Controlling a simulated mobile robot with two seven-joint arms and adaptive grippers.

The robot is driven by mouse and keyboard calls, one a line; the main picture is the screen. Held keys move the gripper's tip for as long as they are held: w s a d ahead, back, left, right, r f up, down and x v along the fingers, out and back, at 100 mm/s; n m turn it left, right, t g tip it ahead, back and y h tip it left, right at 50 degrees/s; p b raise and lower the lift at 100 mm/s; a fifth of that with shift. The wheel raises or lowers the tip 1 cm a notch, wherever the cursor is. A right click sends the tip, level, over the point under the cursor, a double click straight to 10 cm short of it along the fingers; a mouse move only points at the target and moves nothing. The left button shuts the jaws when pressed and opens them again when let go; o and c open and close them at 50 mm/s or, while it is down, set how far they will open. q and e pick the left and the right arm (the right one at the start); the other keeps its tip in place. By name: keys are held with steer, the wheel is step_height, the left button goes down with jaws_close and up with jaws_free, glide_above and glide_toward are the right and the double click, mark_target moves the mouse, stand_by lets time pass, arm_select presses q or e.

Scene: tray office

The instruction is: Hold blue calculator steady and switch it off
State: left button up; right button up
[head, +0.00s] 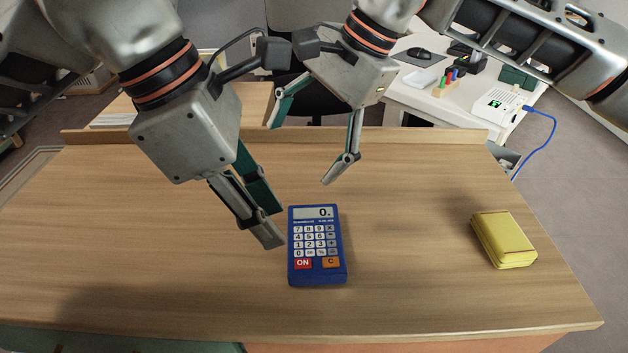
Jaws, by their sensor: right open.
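The blue calculator (343,273) lies flat on the wooden desk, with its keys facing up. Its display shows "0.", and it has a red ON key at its lower left and an orange C key at its lower right. My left gripper (268,222) is at the calculator's left side, its fingertips close to the left edge. Its fingers overlap in the view and any gap between them is unclear; I cannot tell whether it touches the calculator. My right gripper (300,152) is open and empty, above the desk behind the calculator.
A yellow notepad-like block (503,240) lies on the right of the desk (120,240). A low ledge (440,134) runs along the back. A white side table (408,90) beyond holds a mouse, pens and a white device with a blue cable. The desk's left and front are clear.

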steer(key=w+d+n+t+h, duration=0.2)
steer(key=w+d+n+h, duration=0.2)
steer(key=w+d, duration=0.1)
steer(key=n+g+h, duration=0.1)
steer(key=n+g, duration=0.1)
steer(key=n, duration=0.3)
glide_above(314, 227)
steer(key=shift+w+f, duration=0.2)
steer(key=shift+f, duration=0.35)
steer(key=shift+w+f, duration=0.15)
steer(key=shift+f, duration=0.4)
steer(key=shift+s+f+g, duration=0.2)
steer(key=shift+s+g, duration=0.05)
steer(key=shift+g, duration=0.05)
steer(key=shift+f, duration=3.75)
steer(key=c, duration=1.3)
arm_select(q)
jaws_close()
